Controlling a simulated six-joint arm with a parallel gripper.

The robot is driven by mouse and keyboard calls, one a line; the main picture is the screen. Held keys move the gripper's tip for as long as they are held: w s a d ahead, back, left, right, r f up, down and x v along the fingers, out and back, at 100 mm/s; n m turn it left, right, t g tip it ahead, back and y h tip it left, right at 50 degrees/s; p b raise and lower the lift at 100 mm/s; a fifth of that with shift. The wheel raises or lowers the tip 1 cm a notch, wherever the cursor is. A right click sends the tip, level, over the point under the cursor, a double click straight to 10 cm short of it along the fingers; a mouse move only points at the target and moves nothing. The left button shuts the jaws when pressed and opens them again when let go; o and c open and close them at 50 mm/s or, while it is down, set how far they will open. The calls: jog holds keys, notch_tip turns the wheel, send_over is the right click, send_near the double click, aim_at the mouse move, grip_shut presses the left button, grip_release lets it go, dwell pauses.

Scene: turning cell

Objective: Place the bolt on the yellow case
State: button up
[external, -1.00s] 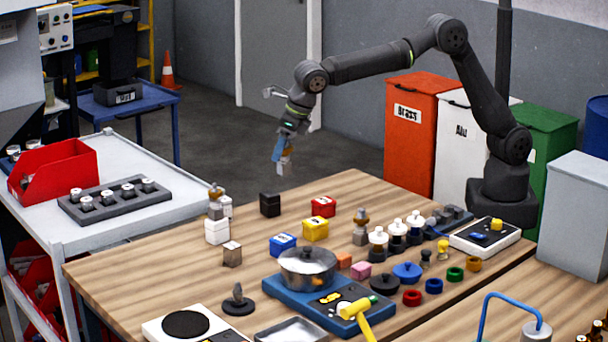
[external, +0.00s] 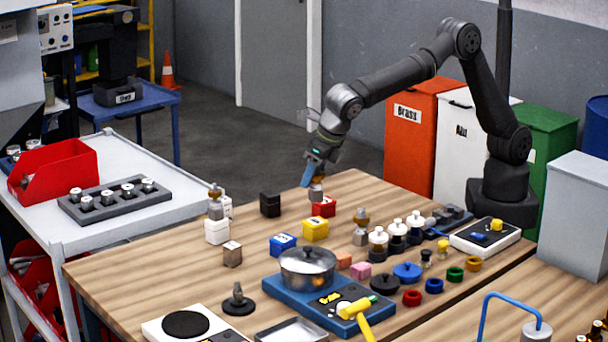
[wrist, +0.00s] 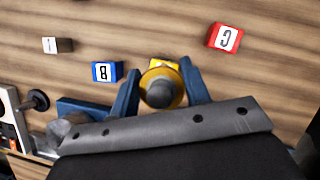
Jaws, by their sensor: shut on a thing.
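My gripper (external: 315,180) is shut on the bolt (external: 316,194) and holds it above the table, just over and in front of the red case in the external view. In the wrist view the bolt (wrist: 160,90) shows as a grey round end with a brass-yellow ring between the blue fingers (wrist: 160,80). The yellow case (external: 315,229) stands on the table, lower in the external picture than the bolt and apart from it. In the wrist view the yellow case (wrist: 165,64) is mostly hidden behind the bolt.
The red case (external: 324,206), blue case (external: 283,244) and black case (external: 270,204) stand around the yellow one. A pot (external: 307,267) is in front. Several bottle-like parts (external: 397,233) stand to the right. The table's back left is fairly clear.

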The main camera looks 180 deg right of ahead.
aim_at(315, 190)
jog(key=shift+w+f, duration=0.3)
jog(key=shift+w, duration=0.25)
jog(key=shift+f, duration=2)
jog(key=shift+f, duration=0.1)
jog(key=o, duration=1.3)
jog(key=shift+f, duration=0.1)
jog(key=v, duration=1.2)
jog(key=shift+w+a, duration=0.1)
